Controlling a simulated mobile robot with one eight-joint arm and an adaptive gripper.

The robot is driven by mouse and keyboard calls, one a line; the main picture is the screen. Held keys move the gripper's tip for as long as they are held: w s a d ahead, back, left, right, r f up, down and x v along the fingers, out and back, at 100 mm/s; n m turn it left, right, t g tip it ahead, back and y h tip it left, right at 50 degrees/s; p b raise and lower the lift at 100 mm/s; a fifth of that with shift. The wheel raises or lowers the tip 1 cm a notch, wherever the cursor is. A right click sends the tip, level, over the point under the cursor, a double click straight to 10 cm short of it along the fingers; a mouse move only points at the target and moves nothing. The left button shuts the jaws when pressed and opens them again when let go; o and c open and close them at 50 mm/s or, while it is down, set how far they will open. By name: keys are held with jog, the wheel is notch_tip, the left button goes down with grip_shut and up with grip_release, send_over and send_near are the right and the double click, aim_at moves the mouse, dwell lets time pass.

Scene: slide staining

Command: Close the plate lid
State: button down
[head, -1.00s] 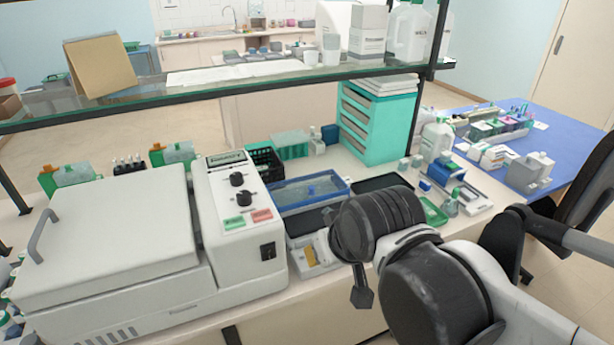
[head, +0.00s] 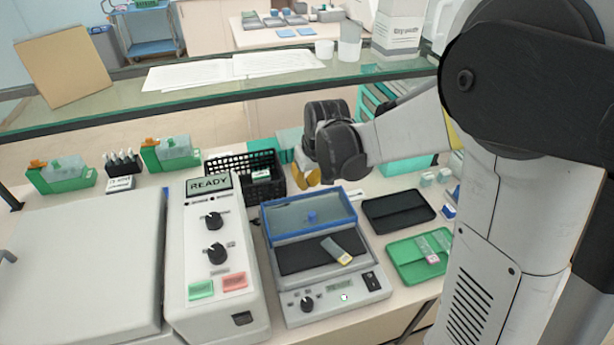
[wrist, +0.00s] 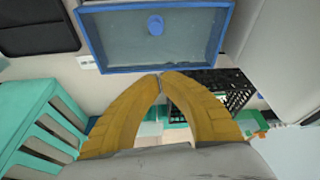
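The plate lid (head: 282,222) is a clear panel with a blue frame and a small blue knob (head: 311,216). It stands raised at the back of the slide warmer (head: 340,300), leaving its dark plate (head: 295,257) uncovered. A slide with a yellow end (head: 338,252) lies on the plate. My gripper (head: 302,178) is above and behind the lid, apart from it in the head view. In the wrist view, the yellow-brown fingertips (wrist: 162,75) meet with nothing visible between them, near the edge of the lid frame (wrist: 155,70).
A white machine reading READY (head: 208,185) stands left of the warmer. A black basket (head: 235,170) is behind it. A black tray (head: 398,212) and a green tray (head: 405,262) lie to the right. A glass shelf (head: 120,98) spans above the bench.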

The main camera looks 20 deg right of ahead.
aim_at(308, 209)
jog(key=b+x, duration=0.2)
jog(key=x, duration=0.6)
jog(key=shift+r, duration=0.1)
jog(key=s, duration=0.3)
jog(key=shift+s+d+r, duration=0.15)
jog(key=shift+d+r, duration=0.05)
jog(key=shift+d, duration=0.1)
jog(key=shift+s+b, duration=0.3)
jog(key=s, duration=1.3)
jog(key=shift+s, duration=0.25)
